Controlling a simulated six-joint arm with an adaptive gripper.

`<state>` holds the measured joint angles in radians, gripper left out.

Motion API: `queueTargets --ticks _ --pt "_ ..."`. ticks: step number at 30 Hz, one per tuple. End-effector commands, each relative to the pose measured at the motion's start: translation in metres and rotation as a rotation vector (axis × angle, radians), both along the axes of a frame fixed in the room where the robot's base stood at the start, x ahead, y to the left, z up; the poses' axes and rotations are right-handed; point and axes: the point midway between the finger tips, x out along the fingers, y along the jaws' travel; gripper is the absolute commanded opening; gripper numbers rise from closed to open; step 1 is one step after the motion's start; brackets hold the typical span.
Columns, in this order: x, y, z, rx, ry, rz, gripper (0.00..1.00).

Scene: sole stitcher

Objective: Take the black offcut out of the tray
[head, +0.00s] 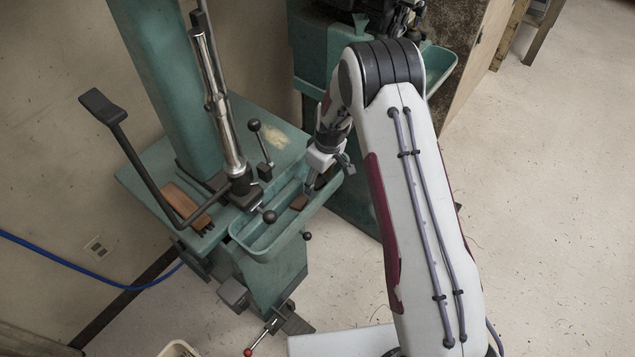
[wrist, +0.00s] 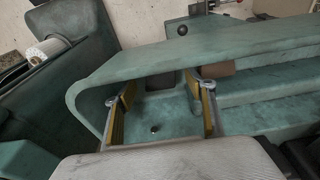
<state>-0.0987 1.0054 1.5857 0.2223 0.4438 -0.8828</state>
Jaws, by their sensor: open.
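The green tray (head: 262,243) is fixed to the front of the machine. In the wrist view its rim (wrist: 190,60) curves round my gripper. A dark, flat piece (wrist: 160,80), which looks like the black offcut, lies at the tray's inner wall, seen between my fingers and apart from them. My gripper (wrist: 163,100) is open, its yellow-padded fingers spread over the tray with nothing between them. In the head view my gripper (head: 311,184) is at the tray's right end, and I cannot clearly make out the black offcut there.
A brown offcut (head: 299,202) lies in the tray left of my gripper; it also shows beside the right finger in the wrist view (wrist: 218,68). A small dark bolt (wrist: 155,128) is on the tray floor. A ball-ended lever (head: 269,216) stands near the tray.

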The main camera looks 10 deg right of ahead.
Motion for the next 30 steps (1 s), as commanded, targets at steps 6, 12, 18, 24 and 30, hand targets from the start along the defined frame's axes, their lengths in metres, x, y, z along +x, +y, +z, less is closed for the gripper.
queueTargets --ticks 6,12,18,24,30 --pt "0.000 0.000 0.000 0.000 0.000 0.000 0.52" --pt "0.000 0.000 0.000 0.000 0.000 0.000 0.14" --pt "0.000 0.000 0.001 0.000 0.000 0.000 0.14" --pt "0.001 0.000 0.011 0.001 -0.002 0.000 0.14" --pt "0.001 0.000 0.026 0.001 -0.002 0.000 0.14"
